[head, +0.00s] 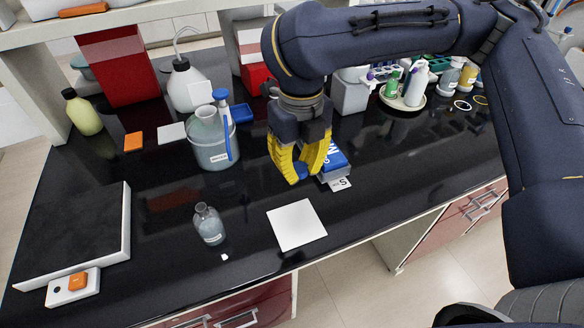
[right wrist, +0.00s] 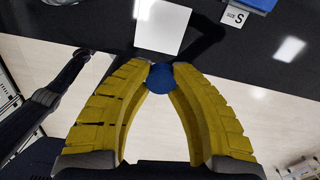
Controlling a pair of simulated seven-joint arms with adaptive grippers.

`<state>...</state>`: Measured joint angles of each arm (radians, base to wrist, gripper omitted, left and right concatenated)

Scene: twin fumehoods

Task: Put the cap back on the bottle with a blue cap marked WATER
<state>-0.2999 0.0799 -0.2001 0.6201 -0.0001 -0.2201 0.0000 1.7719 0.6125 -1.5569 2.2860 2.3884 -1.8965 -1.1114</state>
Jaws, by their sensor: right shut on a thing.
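My right gripper (head: 298,175) has yellow fingers and is shut on a blue cap (head: 295,174). In the right wrist view the cap (right wrist: 160,79) sits between the two fingertips. It is held above the black bench, behind the white square pad. A small clear glass bottle (head: 209,224) with an open neck stands upright on the bench, left of the pad and apart from the gripper. Its label cannot be read. My left gripper is not in view.
The white square pad (head: 297,225) lies near the bench's front edge. A small white piece (head: 225,257) lies before the bottle. A large jug (head: 211,138) with a blue item stands behind. A blue box (head: 334,160) is beside the gripper. A dark raised plate (head: 78,232) lies left.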

